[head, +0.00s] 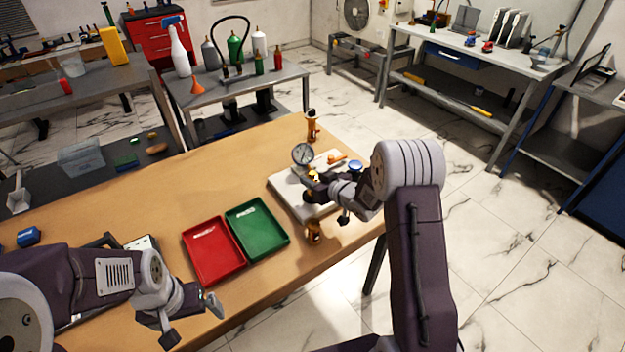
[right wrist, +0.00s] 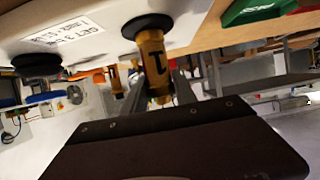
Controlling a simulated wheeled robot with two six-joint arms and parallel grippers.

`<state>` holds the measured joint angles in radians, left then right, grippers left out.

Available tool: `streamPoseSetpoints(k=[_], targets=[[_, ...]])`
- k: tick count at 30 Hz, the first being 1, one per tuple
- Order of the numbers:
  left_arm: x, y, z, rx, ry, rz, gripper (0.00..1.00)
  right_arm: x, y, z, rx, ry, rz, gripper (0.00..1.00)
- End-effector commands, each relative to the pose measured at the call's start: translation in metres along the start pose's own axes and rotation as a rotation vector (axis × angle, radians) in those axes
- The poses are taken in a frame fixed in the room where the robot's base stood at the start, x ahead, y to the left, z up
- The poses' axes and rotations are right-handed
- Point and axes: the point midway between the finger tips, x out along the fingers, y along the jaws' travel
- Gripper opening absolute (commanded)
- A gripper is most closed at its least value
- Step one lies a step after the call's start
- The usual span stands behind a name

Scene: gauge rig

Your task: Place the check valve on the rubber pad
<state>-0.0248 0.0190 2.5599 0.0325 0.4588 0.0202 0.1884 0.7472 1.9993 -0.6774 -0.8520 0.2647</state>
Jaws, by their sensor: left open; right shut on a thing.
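The check valve (right wrist: 155,62), a brass cylinder with a black arrow mark, is between the fingers of my right gripper (right wrist: 165,85), which is shut on it. The right wrist view is upside down. The valve's lower end is at a round black pad (right wrist: 148,24) on the white board; I cannot tell whether it rests there or is just above. In the head view my right gripper (head: 314,182) is over the board (head: 288,193) and hides most of the valve and pad. My left gripper (head: 190,316) is open and empty at the table's near left.
A dial gauge (head: 302,154) stands by my right gripper. Brass pieces stand behind (head: 312,126) and in front (head: 313,232) of the board. A blue cap (head: 355,166) is at its right. Red (head: 214,250) and green (head: 258,229) trays lie left.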

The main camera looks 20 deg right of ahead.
Motion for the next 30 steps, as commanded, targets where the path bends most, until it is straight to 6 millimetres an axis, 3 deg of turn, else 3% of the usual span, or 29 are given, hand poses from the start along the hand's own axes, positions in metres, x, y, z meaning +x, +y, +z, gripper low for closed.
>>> streamPoseSetpoints(k=[3, 4, 6, 17, 20, 27, 30], targets=[[0.004, 0.000, 0.000, 0.000, 0.000, 0.000, 1.00, 0.002, 0.000, 0.004, 0.000, 0.001, 0.000, 0.00], [0.003, 0.000, 0.000, 0.000, 0.000, 0.000, 1.00, 0.001, 0.000, 0.004, 0.000, 0.000, 0.000, 0.39], [0.002, 0.000, 0.000, 0.000, 0.000, 0.000, 1.00, 0.001, 0.000, 0.003, 0.000, 0.000, 0.000, 0.55], [-0.003, 0.000, 0.000, 0.000, 0.000, 0.000, 1.00, -0.002, 0.000, -0.004, -0.001, 0.000, 0.000, 0.55], [-0.002, 0.000, 0.000, 0.000, 0.000, 0.000, 1.00, -0.016, 0.001, -0.001, 0.000, -0.002, 0.001, 0.55], [-0.007, 0.000, -0.001, 0.000, 0.000, 0.000, 1.00, -0.073, 0.001, -0.002, 0.002, 0.000, 0.003, 0.55], [0.001, 0.000, 0.000, 0.000, 0.000, 0.000, 1.00, -0.094, 0.001, 0.001, 0.000, 0.001, 0.004, 0.55]])
